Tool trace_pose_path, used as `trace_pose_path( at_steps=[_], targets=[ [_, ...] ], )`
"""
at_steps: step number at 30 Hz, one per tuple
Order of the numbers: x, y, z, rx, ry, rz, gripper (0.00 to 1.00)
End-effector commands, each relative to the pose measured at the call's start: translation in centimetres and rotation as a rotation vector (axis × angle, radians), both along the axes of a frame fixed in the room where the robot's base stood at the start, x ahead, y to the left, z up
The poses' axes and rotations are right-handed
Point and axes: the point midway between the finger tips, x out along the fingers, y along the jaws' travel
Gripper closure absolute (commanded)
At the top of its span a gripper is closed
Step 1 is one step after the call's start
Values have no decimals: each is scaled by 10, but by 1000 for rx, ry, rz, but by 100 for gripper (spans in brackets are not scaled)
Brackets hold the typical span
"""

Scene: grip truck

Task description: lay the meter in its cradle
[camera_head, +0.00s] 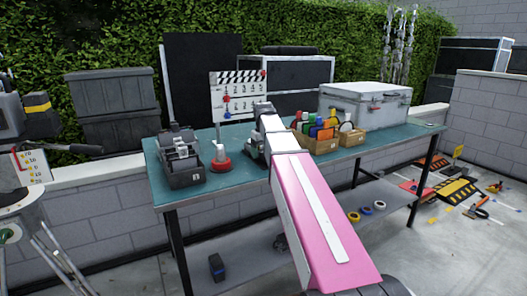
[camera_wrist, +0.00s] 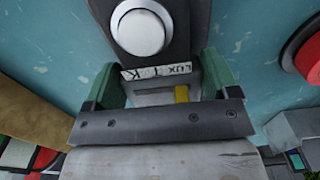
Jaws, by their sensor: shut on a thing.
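The meter (camera_wrist: 172,55) is a dark grey body with a round white dome and a white label reading LUX. My gripper (camera_wrist: 163,78) is shut on its near end, with a green finger on each side. The teal tabletop lies beneath; I cannot tell whether the meter touches it. In the head view my arm hides most of the meter and gripper. I cannot pick out the cradle for certain; a dark grey open holder (camera_head: 186,180) with several upright items stands at the table's left end.
A red round base (camera_head: 221,164) with a white top stands left of my gripper. A clapperboard (camera_head: 238,97) stands behind.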

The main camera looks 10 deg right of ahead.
Motion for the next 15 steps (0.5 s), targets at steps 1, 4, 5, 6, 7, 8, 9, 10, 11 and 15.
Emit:
trace_pose_path(
  at_steps=[1, 4, 5, 6, 7, 8, 9, 10, 11, 15],
  targets=[
    [0, 0, -1, 0, 0, 0, 53],
    [0, 0, -4, 0, 0, 0, 53],
    [0, 0, -5, 0, 0, 0, 53],
    [0, 0, -6, 0, -1, 0, 53],
    [0, 0, -7, 0, 0, 0, 53],
    [0, 0, -7, 0, 0, 0, 53],
    [0, 0, -9, 0, 0, 0, 53],
    [0, 0, -9, 0, 0, 0, 53],
    [0, 0, -9, 0, -1, 0, 10],
    [0, 0, -9, 0, 0, 0, 0]
  ],
)
